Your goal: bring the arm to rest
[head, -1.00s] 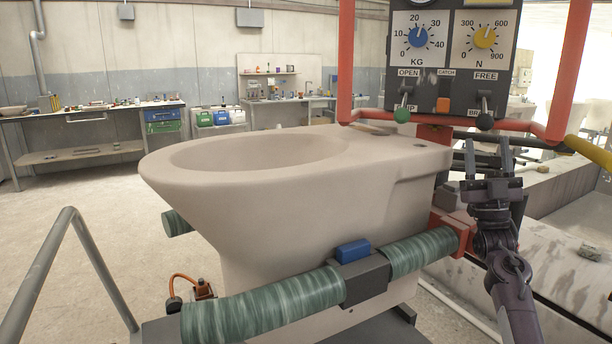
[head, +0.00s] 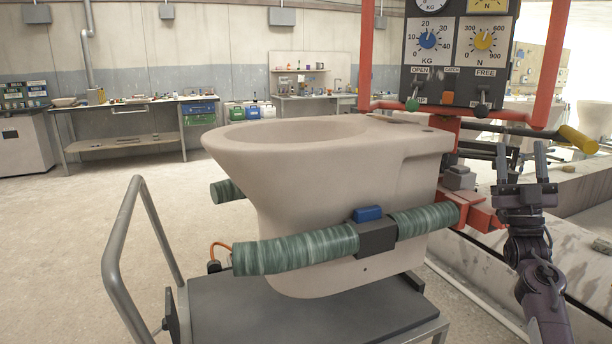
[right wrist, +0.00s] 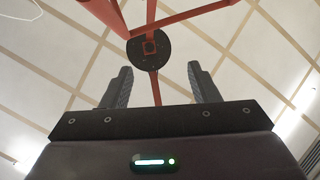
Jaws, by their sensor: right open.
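My right gripper (head: 523,165) stands upright at the right of the head view, to the right of the red clamp frame. Its two fingers point up and are apart, with nothing between them. The right wrist view also shows the open fingers (right wrist: 160,88), with the ceiling and red bars beyond. A pale unglazed toilet bowl (head: 330,180) is held between two green padded clamp arms (head: 295,252), left of the gripper and apart from it. My left gripper is not in view.
A grey cart (head: 300,315) with a tubular handle (head: 135,225) is under the bowl. A control panel (head: 458,55) with dials and levers hangs in the red frame (head: 545,70). The floor at left is clear.

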